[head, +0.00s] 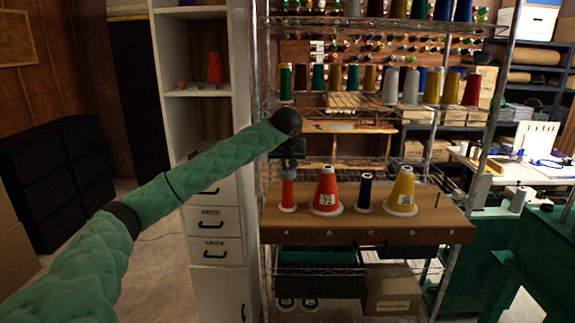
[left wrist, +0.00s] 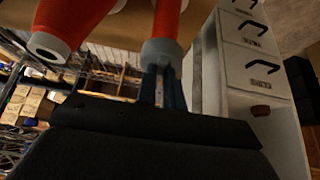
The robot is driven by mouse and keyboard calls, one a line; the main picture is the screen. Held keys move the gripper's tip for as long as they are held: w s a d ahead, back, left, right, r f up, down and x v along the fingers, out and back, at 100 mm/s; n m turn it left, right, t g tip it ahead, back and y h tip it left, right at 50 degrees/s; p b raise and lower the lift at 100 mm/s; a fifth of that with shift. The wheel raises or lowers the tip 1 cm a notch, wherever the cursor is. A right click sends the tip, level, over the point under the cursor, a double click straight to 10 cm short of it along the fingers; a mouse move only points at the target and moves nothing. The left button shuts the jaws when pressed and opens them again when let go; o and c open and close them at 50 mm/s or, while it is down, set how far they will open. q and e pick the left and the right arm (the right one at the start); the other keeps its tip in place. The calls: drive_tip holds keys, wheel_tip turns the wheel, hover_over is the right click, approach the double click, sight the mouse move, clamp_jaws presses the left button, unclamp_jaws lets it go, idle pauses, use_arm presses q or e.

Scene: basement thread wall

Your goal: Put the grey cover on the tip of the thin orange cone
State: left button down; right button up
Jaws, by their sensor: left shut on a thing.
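The thin orange cone (head: 288,194) stands upright at the left end of the brown board, above the letter A. It also shows in the left wrist view (left wrist: 169,18). My left gripper (head: 288,167) is directly above this cone, pointing down. In the left wrist view its fingers (left wrist: 162,88) are shut on the grey cover (left wrist: 161,52). The cover is at the cone's tip and lines up with it; no gap shows, but I cannot tell how far down it sits. In the head view the gripper mostly hides the cover. My right gripper is not in view.
On the board (head: 360,233), a wide orange cone (head: 326,192) stands close to the right, then a dark blue cone (head: 365,192), a yellow cone (head: 402,192) and a bare peg (head: 437,200). A white cabinet (head: 216,220) is at left. Wire shelves with thread rise behind.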

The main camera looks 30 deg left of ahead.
use_arm(q)
drive_tip(key=shift+f, duration=0.3)
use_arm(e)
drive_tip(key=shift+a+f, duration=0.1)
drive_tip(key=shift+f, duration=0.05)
use_arm(q)
drive_tip(key=c, duration=1.4)
unclamp_jaws()
drive_tip(key=shift+c, duration=0.2)
